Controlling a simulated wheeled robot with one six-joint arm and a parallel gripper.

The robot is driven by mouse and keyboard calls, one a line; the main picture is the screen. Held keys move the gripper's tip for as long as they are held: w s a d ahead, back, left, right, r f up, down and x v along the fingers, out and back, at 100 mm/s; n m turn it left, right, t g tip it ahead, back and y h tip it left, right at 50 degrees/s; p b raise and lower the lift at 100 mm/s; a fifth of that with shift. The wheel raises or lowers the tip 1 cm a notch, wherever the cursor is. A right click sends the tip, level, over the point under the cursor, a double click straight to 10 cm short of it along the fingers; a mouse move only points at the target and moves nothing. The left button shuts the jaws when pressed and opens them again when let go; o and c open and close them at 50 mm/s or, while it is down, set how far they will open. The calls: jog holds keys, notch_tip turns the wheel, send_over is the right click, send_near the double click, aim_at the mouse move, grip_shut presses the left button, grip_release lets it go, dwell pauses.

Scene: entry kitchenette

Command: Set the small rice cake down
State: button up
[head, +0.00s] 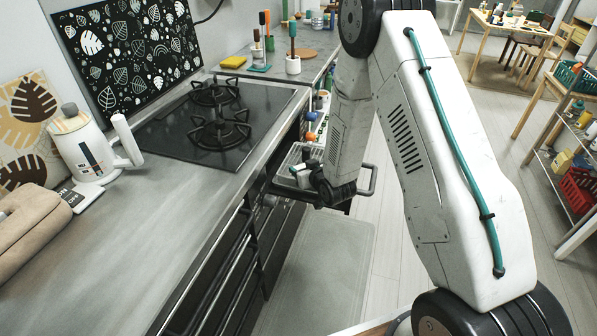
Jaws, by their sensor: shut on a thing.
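My gripper (304,178) is low at the end of my arm, in front of the counter just past the stove. It is small in the head view and partly hidden by my own wrist. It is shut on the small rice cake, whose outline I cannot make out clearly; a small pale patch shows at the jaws. I cannot tell whether the rice cake touches anything below.
Small colourful items (311,134) sit just behind the gripper. The black stove (222,122) is on the counter to the left, with a white kettle (86,146) nearer. A grey mat (318,270) lies on the floor. A shelf with a red basket (580,190) stands far right.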

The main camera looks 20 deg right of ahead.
jog(key=w, duration=0.3)
jog(key=shift+w+a+f, duration=0.15)
jog(key=shift+w+a, duration=0.1)
jog(key=shift+a, duration=0.05)
jog(key=shift+f, duration=1.75)
jog(key=shift+f, duration=0.15)
jog(key=o, duration=1)
jog(key=shift+c, duration=0.2)
